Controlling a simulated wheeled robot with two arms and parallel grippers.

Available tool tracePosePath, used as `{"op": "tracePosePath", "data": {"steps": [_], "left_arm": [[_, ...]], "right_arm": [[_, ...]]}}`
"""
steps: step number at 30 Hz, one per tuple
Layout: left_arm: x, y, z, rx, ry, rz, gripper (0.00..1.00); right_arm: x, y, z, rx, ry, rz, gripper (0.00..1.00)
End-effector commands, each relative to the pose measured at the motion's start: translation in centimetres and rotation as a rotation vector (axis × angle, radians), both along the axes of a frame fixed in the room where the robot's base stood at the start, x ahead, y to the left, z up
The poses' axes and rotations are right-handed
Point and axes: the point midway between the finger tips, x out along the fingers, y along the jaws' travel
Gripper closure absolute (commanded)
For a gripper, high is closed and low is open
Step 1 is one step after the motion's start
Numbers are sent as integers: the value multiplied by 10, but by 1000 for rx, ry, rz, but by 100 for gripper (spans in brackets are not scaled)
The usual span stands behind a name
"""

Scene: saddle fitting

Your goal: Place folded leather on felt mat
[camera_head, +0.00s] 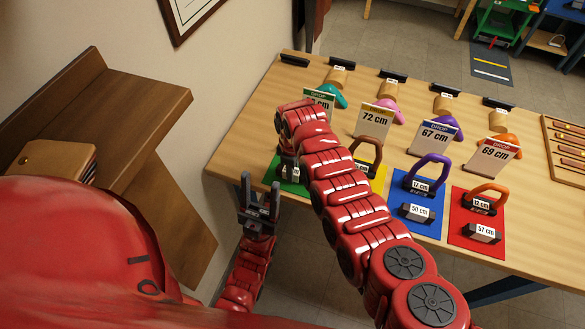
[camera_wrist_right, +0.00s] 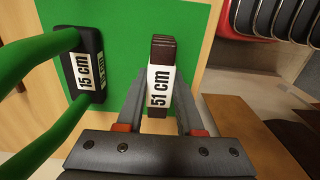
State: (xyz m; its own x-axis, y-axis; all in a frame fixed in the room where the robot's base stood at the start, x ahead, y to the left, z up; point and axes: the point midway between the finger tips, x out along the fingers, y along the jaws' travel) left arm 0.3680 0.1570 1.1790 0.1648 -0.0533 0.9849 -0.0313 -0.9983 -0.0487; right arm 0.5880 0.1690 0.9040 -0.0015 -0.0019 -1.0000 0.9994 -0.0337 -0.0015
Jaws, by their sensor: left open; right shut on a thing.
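The folded leather (camera_wrist_right: 163,48) is a dark brown block with a white "51 cm" label. In the wrist view it stands between the two fingers of my right gripper (camera_wrist_right: 160,118), which is shut on it. The green felt mat (camera_wrist_right: 140,15) lies beneath it; I cannot tell whether the leather touches it. In the head view my right gripper (camera_head: 289,167) is over the green mat (camera_head: 292,188), partly hidden by my arm. My left gripper (camera_head: 259,204) is open and empty, off the table's front left edge.
A green stirrup (camera_wrist_right: 35,55) with a dark "15 cm" base (camera_wrist_right: 85,62) is beside the leather on the green mat. The blue mat (camera_head: 402,228) and red mat (camera_head: 459,238) hold stirrups and labelled blocks. Drop cards (camera_head: 376,121) stand behind. A wooden shelf (camera_head: 115,122) is at left.

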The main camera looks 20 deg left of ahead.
Motion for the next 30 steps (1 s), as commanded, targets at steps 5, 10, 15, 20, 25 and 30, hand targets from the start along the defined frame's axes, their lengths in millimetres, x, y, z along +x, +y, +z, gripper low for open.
{"op": "tracePosePath", "data": {"steps": [5,10,15,20,25,30], "left_arm": [[0,0,0,0,0,0,44],[0,0,-5,0,0,0,44],[0,0,-3,0,0,0,44],[0,0,-3,0,0,0,44],[0,0,-1,0,0,0,44],[0,0,-4,0,0,0,44]], "right_arm": [[1,0,-1,2,-2,0,100],[1,0,-5,2,-2,-1,100],[1,0,-3,2,-2,-1,35],[0,0,-4,2,-1,0,34],[0,0,-1,2,-1,0,34],[2,1,7,4,-5,0,34]]}}
